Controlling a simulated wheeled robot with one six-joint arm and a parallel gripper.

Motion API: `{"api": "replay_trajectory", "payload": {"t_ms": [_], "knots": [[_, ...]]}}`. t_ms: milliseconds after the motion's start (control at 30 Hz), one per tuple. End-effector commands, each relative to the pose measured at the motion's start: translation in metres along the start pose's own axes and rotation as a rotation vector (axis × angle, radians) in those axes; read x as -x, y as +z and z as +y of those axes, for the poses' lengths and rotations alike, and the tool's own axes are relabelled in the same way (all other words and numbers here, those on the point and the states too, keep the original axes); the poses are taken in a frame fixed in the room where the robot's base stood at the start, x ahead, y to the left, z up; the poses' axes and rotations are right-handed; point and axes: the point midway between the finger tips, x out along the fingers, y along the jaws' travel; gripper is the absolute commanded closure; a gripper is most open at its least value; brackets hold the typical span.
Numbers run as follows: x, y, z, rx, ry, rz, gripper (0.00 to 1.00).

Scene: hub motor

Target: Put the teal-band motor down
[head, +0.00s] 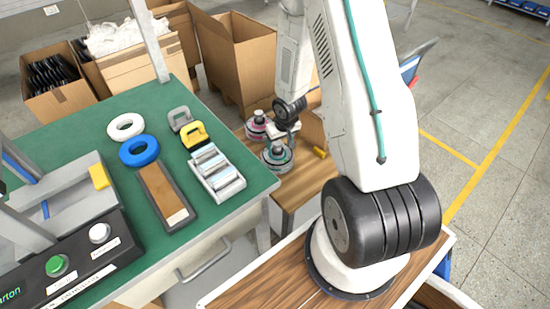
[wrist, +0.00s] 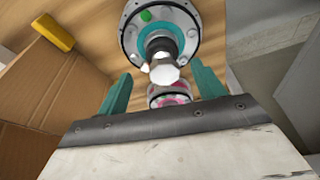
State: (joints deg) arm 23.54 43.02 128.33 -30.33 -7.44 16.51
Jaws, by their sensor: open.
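The teal-band motor (wrist: 131,38) stands on a wooden surface, its shaft facing the wrist camera. It also shows in the head view (head: 277,157), upright beside the green table. A second motor with a pink band (wrist: 168,97) sits close to it, partly hidden by my gripper's body in the wrist view; in the head view it is the farther one (head: 256,128). My gripper (wrist: 161,69) is open, its two teal fingers apart with nothing held between them. In the head view my gripper (head: 287,126) is close to both motors; its fingers are hard to make out.
A cardboard box (wrist: 45,95) stands left of the motors in the wrist view. A yellow block (head: 320,152) lies right of the motors. The green table (head: 110,112) holds rings, clamps and a tray. Large cartons (head: 240,55) stand behind.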

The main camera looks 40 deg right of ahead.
Motion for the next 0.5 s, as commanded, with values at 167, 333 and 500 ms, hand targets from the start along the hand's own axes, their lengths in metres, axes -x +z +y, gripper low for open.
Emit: {"api": "replay_trajectory", "payload": {"t_ms": [167,333,500], "knots": [[-0.027,0.003,-0.007,0.001,-0.001,-0.004,0.32],[-0.044,0.002,-0.006,0.000,0.000,-0.002,0.32],[-0.047,0.002,-0.006,0.002,0.000,-0.001,0.32]]}}
